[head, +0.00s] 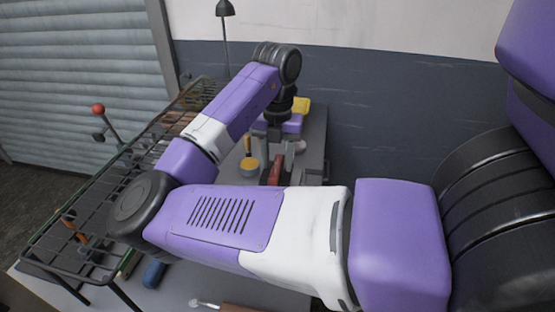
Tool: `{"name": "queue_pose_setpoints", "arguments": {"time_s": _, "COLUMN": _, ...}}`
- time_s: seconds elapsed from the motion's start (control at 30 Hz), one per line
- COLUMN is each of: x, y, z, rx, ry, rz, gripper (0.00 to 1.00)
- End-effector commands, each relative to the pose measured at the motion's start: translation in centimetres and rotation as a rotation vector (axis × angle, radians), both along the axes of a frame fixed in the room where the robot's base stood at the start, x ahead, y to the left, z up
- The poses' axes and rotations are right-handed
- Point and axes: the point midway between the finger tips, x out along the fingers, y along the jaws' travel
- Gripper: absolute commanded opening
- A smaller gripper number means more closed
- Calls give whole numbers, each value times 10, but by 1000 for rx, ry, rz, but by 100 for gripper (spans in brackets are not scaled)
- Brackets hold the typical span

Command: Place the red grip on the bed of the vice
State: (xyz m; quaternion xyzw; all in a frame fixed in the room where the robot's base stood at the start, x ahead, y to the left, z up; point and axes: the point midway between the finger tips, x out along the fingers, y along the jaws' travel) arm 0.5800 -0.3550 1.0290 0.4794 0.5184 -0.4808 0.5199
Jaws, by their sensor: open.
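My gripper (278,142) hangs low over the far part of the grey bench, its jaws open. A dark red piece (277,168), which looks like the red grip, shows just below and in front of the jaws; my forearm hides its lower end. I cannot tell whether the jaws touch it. Grey metal parts (312,177) lie close to its right and may belong to the vice, but the vice and its bed are not clearly visible.
A round yellow-topped item (249,166) with a brown handle stands left of the red piece. A yellow object (302,105) sits behind my gripper. A black wire rack (95,195) runs along the left. A blue cylinder (155,273) and a brown-handled tool (205,304) lie in front.

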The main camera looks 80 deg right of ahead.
Motion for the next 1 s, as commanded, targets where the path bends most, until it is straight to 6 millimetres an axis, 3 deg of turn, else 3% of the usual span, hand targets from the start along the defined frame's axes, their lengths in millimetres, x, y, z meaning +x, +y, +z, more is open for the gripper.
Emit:
{"name": "queue_pose_setpoints", "arguments": {"time_s": 0.17, "x": 0, "y": -1, "z": 13, "rx": -1, "ry": -2, "rz": -1, "gripper": 43}}
{"name": "queue_pose_setpoints", "arguments": {"time_s": 0.5, "x": 1, "y": 0, "z": 82, "rx": -1, "ry": -5, "rz": 0, "gripper": 43}}
{"name": "queue_pose_setpoints", "arguments": {"time_s": 0.7, "x": 1, "y": 0, "z": 111, "rx": -1, "ry": -3, "rz": 1, "gripper": 43}}
{"name": "queue_pose_setpoints", "arguments": {"time_s": 1.0, "x": 0, "y": 0, "z": 123, "rx": 0, "ry": 0, "rz": 0, "gripper": 43}}
